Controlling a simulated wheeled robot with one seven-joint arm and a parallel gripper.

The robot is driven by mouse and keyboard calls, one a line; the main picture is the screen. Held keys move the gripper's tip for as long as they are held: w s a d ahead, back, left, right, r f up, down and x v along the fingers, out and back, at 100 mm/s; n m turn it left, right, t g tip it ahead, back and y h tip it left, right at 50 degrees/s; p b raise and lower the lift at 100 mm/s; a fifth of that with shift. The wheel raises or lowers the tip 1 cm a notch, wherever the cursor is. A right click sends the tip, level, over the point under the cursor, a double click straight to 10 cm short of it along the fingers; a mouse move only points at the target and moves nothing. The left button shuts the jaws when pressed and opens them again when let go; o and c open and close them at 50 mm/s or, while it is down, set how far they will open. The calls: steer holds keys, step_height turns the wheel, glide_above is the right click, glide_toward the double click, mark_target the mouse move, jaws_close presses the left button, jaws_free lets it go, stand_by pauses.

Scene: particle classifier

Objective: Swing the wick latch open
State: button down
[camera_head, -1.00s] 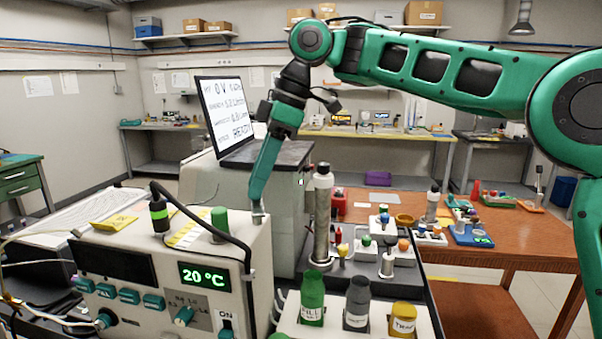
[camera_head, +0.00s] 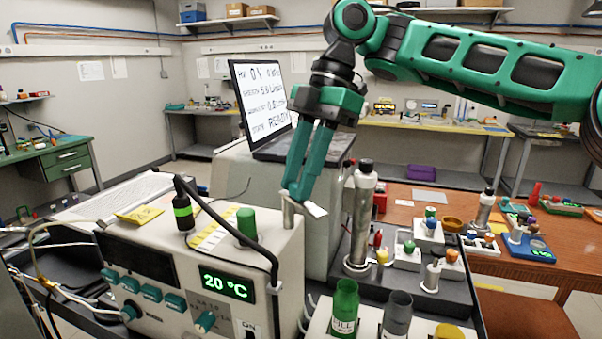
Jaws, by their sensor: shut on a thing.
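My gripper (camera_head: 299,193) points down at the right rear corner of the beige instrument's top (camera_head: 268,236). Its two green fingers are shut on a small pale metal lever (camera_head: 315,209), which I take to be the wick latch. The lever sticks out to the right of the fingertips, past the instrument's edge. A short metal post (camera_head: 288,212) stands just below the fingertips. The fingers hide the lever's middle and where it joins the post.
A green cap (camera_head: 247,224) and a black cable (camera_head: 236,237) lie close left of the gripper. A tall metal cylinder (camera_head: 359,222) stands close right. A screen (camera_head: 262,100) rises behind. Open bottles (camera_head: 345,305) stand in front.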

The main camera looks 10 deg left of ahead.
steer(key=shift+w+r, duration=0.1)
steer(key=shift+r, duration=0.05)
steer(key=c, duration=1.4)
jaws_free()
steer(key=shift+w, duration=0.15)
steer(key=v, duration=1)
steer(key=shift+d+r, duration=0.15)
steer(key=shift+r, duration=0.05)
